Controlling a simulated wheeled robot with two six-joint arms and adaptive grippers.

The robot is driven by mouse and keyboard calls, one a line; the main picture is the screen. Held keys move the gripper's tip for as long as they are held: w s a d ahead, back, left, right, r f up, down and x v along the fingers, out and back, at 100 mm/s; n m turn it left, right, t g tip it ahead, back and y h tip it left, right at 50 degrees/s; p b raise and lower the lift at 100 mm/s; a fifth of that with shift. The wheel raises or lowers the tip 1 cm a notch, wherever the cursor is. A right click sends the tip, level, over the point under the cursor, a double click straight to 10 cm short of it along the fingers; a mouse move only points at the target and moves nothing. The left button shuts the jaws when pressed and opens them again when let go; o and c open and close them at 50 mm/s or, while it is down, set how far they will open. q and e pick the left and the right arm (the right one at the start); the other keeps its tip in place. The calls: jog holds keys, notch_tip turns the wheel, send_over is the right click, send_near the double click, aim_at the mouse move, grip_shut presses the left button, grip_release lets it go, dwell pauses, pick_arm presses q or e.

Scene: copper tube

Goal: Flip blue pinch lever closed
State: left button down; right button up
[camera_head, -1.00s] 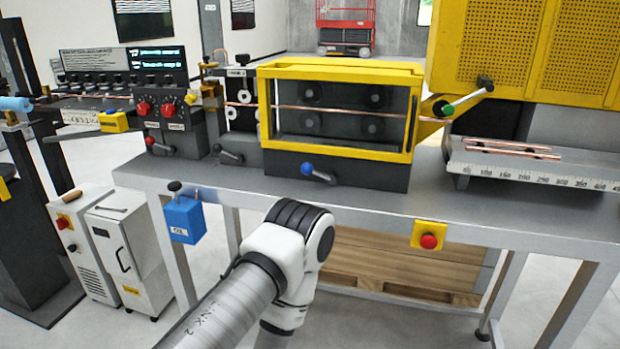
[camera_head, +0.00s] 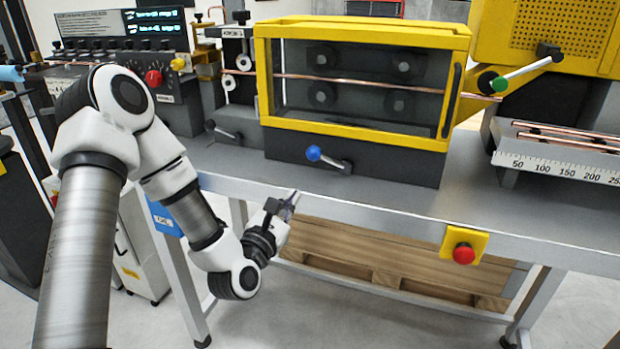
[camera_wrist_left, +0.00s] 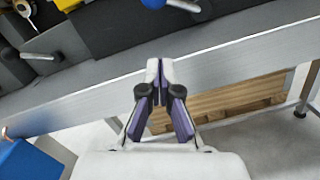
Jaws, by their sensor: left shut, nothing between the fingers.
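The blue pinch lever (camera_head: 328,157) has a blue ball knob and a short silver arm. It is on the dark base under the yellow-framed roller guard, its knob to the left of its pivot in the head view. The knob also shows at the top edge of the left wrist view (camera_wrist_left: 153,3). My left gripper (camera_head: 291,199) is in front of the bench's front edge, below the lever and apart from it. In the left wrist view its purple-padded fingers (camera_wrist_left: 159,66) are together with nothing between them. My right gripper is not in view.
A copper tube (camera_head: 360,84) runs through the yellow guard (camera_head: 360,133). A black-knobbed lever (camera_head: 223,131) is left of the blue one. A red stop button (camera_head: 464,253) sits on the bench front. A green-ended handle (camera_head: 520,76) is at right. The bench top before the lever is clear.

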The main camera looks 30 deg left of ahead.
aim_at(308, 180)
pick_arm(q)
jog(key=shift+t, duration=0.3)
jog(key=x, duration=0.3)
jog(key=r+p+x, duration=0.1)
jog(key=x, duration=0.2)
jog(key=r+p+x, duration=0.1)
jog(key=x, duration=0.2)
jog(key=shift+a+r, duration=0.15)
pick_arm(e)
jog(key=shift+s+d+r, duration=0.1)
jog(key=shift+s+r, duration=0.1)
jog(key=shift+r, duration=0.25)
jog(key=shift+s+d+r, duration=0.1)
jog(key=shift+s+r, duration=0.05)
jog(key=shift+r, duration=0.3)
pick_arm(q)
jog(key=shift+w, duration=0.1)
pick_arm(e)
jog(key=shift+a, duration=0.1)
